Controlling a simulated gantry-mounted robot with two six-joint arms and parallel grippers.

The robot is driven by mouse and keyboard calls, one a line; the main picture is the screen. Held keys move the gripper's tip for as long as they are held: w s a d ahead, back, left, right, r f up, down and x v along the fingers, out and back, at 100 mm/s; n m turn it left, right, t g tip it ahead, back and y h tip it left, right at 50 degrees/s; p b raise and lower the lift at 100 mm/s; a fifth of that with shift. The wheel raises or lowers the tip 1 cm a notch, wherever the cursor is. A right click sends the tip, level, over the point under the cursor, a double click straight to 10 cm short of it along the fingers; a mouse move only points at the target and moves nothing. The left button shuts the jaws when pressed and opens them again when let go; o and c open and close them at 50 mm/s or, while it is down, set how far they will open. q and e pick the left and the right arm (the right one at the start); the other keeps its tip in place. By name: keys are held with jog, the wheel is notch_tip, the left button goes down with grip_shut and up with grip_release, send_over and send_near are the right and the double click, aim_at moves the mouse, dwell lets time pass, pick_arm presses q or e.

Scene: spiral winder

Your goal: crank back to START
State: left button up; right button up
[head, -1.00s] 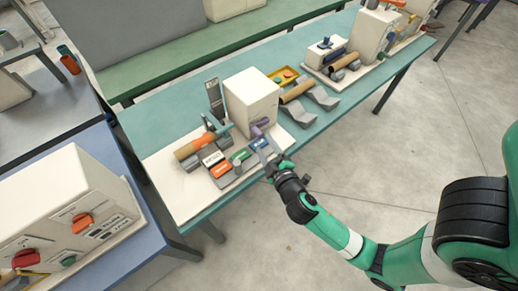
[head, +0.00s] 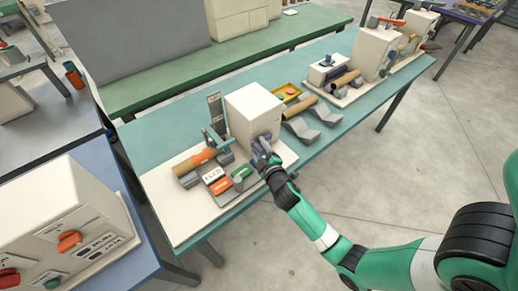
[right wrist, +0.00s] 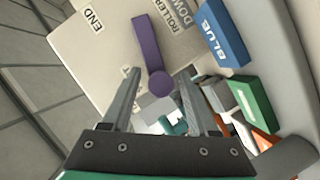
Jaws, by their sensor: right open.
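The purple crank (right wrist: 148,45) is on the cream face of the winder's box (head: 253,112). In the right wrist view its arm runs up from a round hub, with the END label (right wrist: 92,19) to its left and the ROLLER DOWN label (right wrist: 178,14) to its right. No START label is readable. My right gripper (right wrist: 159,76) is open, with its two fingers on either side of the hub in the picture; I cannot tell whether they touch it. In the head view my right gripper (head: 262,153) is close in front of the box and partly hides the crank. My left gripper is out of view.
A blue block marked BLUE (right wrist: 222,32), a green block (right wrist: 250,102) and an orange block (head: 217,187) are beside the crank. A cardboard tube (head: 193,162) lies in the winder. A second machine (head: 377,50) stands farther along the table. Bare floor lies to the right.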

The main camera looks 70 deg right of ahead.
jog(key=shift+d, duration=0.1)
jog(key=shift+f, duration=0.1)
jog(key=c, duration=0.9)
grip_shut()
